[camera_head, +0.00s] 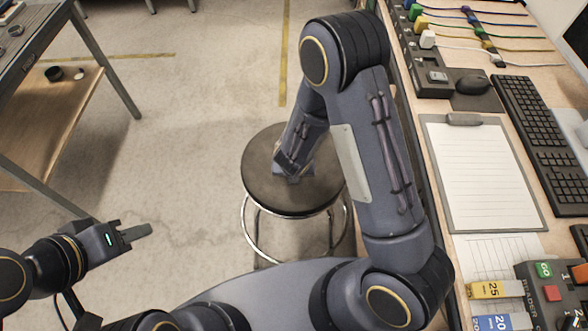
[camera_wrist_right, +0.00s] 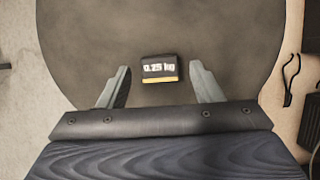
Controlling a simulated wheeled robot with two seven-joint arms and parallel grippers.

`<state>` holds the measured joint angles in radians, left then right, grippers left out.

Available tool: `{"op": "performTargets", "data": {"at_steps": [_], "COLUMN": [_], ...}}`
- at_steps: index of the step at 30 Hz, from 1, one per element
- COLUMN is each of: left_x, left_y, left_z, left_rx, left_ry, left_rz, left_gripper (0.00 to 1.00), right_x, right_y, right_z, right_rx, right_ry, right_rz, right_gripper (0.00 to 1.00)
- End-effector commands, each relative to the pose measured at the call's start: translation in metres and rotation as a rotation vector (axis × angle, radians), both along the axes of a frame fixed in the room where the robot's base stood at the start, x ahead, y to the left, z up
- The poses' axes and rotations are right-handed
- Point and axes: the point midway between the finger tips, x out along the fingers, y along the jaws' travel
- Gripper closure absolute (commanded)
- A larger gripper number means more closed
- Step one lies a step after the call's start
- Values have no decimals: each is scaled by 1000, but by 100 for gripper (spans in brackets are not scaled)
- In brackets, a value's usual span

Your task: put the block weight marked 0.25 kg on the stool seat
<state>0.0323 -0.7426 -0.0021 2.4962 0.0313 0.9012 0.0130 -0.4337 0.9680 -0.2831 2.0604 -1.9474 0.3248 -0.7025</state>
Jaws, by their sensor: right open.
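The block weight (camera_wrist_right: 160,68) is small and dark, with a white 0.25 kg mark and a yellow band. In the right wrist view it sits upright on the dark round stool seat (camera_wrist_right: 230,40). My right gripper (camera_wrist_right: 160,78) is open, one finger on each side of the block, with gaps between. In the head view the stool seat (camera_head: 263,180) is below my right arm, which hides the block. My left gripper (camera_head: 146,230) is empty over the floor at lower left, seen edge-on.
A desk (camera_head: 465,225) at right holds a clipboard (camera_head: 480,170), a keyboard (camera_head: 540,130), a mouse (camera_head: 473,86), yellow and blue labelled pieces (camera_head: 495,290) and cables. A table with a shelf (camera_head: 65,120) stands at left.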

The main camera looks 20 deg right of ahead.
Motion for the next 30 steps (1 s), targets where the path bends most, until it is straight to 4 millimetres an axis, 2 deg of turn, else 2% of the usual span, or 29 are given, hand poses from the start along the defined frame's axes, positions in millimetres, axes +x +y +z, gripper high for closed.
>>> {"op": "performTargets", "data": {"at_steps": [1,6,12,17,23,26,29,30], "left_x": [0,0,0,0,0,0,0,0], "left_y": [0,0,0,0,0,0,0,0], "left_z": [5,19,34,40,41,40,41,41], "left_rx": [0,0,0,0,0,0,0,0], "left_ry": [0,0,0,0,0,0,0,0], "left_rz": [0,0,0,0,0,0,0,0], "left_gripper": [64,64,64,64,64,64,64,64], "right_x": [-3,-17,-31,-38,-40,-38,-36,-38], "right_y": [2,6,10,12,11,3,-16,-28], "right_z": [12,49,84,98,102,113,139,152], "right_rx": [2,2,2,2,3,38,126,176], "right_ry": [-3,-3,-2,-1,-2,-21,-63,-81], "right_rz": [0,1,0,1,-8,-104,-344,-477], "right_gripper": [41,41,41,41,41,41,41,41]}}
